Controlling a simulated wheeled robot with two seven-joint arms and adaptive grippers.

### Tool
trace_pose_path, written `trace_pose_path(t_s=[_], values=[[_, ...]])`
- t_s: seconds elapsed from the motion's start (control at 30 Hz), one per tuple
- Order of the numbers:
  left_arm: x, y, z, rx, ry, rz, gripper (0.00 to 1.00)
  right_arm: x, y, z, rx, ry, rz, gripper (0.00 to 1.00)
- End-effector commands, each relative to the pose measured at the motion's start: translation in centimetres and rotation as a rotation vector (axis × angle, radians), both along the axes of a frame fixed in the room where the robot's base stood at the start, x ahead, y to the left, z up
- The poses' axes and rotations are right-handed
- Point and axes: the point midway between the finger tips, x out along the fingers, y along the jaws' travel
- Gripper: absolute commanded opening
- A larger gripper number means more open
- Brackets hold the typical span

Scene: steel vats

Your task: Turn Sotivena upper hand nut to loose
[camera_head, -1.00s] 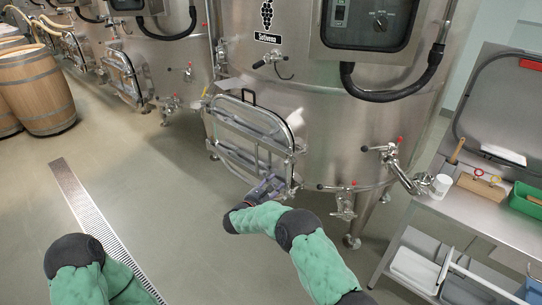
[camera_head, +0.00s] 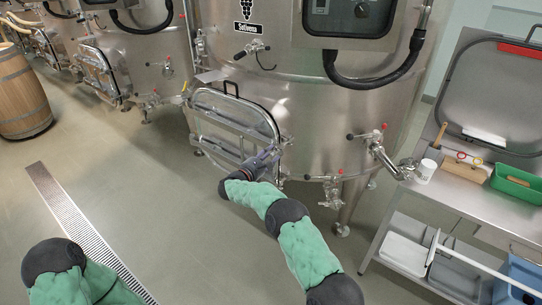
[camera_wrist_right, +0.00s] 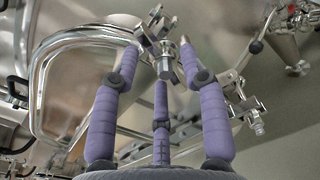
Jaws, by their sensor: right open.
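The Sotivena vat (camera_head: 315,105) is a big steel tank with its name label on the front. Its low oval door (camera_head: 235,112) is closed. In the right wrist view a metal hand nut (camera_wrist_right: 165,62) on a clamp bracket, which looks like the upper one, sits between the fingertips at the door frame's edge. A second clamp and nut (camera_wrist_right: 252,118) lies to the right. My right gripper (camera_head: 268,158) is at the door's right edge. In the right wrist view its purple fingers (camera_wrist_right: 160,70) are open around the nut, with no clear grip on it. My left gripper is out of view.
A valve (camera_head: 332,188) and a pipe outlet (camera_head: 385,155) stick out right of the door. A steel table (camera_head: 480,210) with a mug (camera_head: 426,170) and a green bin (camera_head: 515,183) stands at the right. The floor at left is clear around a drain grate (camera_head: 80,225).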

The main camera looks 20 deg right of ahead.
Motion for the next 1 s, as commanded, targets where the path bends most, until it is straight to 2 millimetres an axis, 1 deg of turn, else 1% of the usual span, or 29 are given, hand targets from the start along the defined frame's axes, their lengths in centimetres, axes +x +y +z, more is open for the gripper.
trace_pose_path(t_s=[0.13, 0.43, 0.47, 0.5, 0.6, 0.83, 1.0], values=[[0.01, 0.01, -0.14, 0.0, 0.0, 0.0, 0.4, 0.55, -0.79, 0.01, -0.001, 0.0, -0.001, 0.44], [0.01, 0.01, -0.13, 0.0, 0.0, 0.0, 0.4, 0.67, -0.91, 0.04, -0.001, 0.002, 0.0, 0.44], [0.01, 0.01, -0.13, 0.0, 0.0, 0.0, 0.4, 0.66, -0.91, 0.04, -0.001, 0.0, 0.0, 0.38], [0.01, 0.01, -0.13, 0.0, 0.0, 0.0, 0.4, 0.66, -0.91, 0.04, -0.001, 0.0, 0.0, 0.27], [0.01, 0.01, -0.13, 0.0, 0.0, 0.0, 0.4, 0.65, -0.9, 0.04, -0.001, 0.0, 0.0, 0.0], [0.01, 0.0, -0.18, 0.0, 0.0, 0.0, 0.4, 0.66, -0.9, 0.03, -0.003, 0.003, 0.0, 0.0], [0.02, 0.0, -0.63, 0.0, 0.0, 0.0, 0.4, 0.67, -0.89, -0.06, -0.021, 0.025, 0.0, 0.0]])
